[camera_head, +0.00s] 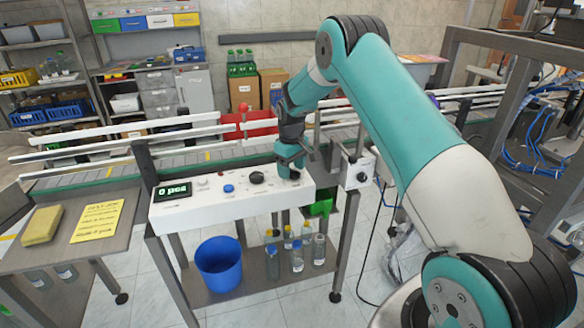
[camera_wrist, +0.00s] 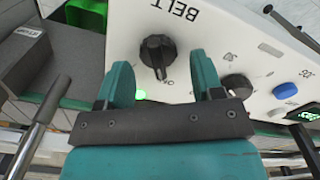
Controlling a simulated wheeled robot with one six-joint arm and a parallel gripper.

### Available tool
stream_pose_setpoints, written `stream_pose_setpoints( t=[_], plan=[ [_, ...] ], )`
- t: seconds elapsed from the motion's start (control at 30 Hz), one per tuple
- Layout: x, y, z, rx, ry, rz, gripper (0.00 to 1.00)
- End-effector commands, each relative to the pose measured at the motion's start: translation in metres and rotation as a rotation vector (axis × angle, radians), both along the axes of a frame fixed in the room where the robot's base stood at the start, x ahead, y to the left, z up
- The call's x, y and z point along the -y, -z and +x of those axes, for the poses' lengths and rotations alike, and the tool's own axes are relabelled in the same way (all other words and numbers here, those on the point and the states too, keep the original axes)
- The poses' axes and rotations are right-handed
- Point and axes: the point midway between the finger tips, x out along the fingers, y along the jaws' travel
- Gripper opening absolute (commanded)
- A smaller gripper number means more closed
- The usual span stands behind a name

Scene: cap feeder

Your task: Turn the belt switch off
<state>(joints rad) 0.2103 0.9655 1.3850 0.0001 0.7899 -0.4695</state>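The belt switch is a black rotary knob (camera_wrist: 157,52) under the word BELT on the white control panel (camera_head: 225,207). A pale mark on the knob faces the lower edge of the wrist view, toward small lettering. A green lamp (camera_wrist: 141,94) beside it is lit. My gripper (camera_wrist: 161,66) is open and empty, its two teal fingers spread either side of the knob's near part. I cannot tell whether they touch it. In the head view my gripper (camera_head: 290,172) is at the panel's right end and mostly hides the switch.
Another black knob (camera_head: 256,177), a blue button (camera_head: 228,188) and a display (camera_head: 173,190) reading 0 pcs sit left along the panel. The conveyor (camera_head: 100,172) with white rails runs behind. A blue bin (camera_head: 219,266) and several bottles stand on the shelf below.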

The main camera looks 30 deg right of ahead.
Motion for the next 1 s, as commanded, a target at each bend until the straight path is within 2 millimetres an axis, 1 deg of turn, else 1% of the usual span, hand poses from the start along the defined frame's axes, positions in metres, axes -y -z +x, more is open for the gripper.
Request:
stream_pose_setpoints(
  t=[0.13, 0.27, 0.37, 0.7, 0.8, 0.9, 1.0],
  plan=[
    [0.0, -0.002, 0.0, 0.0, 0.0, 0.0, 0.61],
    [0.0, -0.014, 0.001, 0.003, 0.0, 0.0, 0.61],
    [0.0, -0.034, 0.001, 0.005, 0.0, -0.001, 0.61],
    [0.0, -0.121, 0.0, 0.005, 0.0, -0.001, 0.61],
    [0.0, -0.142, 0.0, 0.004, 0.0, -0.001, 0.61],
    [0.0, -0.158, 0.0, 0.003, 0.0, 0.0, 0.61],
    [0.0, -0.168, 0.0, 0.002, 0.0, 0.0, 0.61]
  ],
)
